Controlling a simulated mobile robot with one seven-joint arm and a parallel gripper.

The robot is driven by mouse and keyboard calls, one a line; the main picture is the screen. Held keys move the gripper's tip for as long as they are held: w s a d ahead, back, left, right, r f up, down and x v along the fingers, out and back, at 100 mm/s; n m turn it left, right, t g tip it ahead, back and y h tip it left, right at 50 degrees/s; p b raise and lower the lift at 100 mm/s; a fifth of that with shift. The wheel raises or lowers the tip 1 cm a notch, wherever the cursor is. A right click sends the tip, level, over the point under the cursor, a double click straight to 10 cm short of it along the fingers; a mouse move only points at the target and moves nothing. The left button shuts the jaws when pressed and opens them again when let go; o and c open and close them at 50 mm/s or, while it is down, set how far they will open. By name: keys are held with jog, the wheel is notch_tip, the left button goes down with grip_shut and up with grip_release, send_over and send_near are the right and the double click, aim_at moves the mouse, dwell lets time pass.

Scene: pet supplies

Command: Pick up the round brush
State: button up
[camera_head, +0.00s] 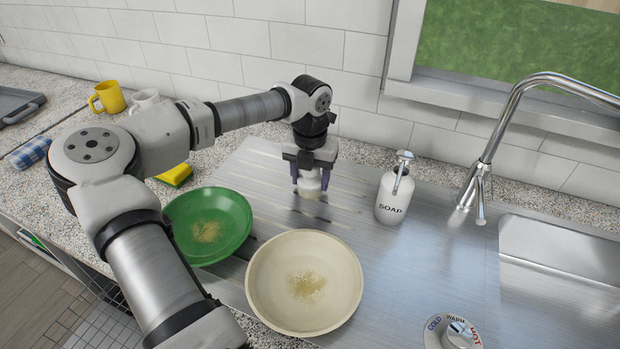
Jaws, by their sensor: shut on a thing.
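The round brush (310,187) shows as a small whitish round body between the fingers of my gripper (311,178). My gripper points down and is shut on it, over the metal drainboard (262,165) near the back wall. The fingers and palm hide the brush's sides and top. I cannot tell whether its underside touches the drainboard.
A green plate (240,215) and a cream bowl (262,300), both with brownish residue, stand in front. A soap dispenser (394,200) and faucet (480,180) are to the right, beside the sink (560,240). A yellow sponge (176,174) and yellow mug (108,97) are left.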

jog(key=shift+c, duration=1)
jog(key=shift+r, duration=0.1)
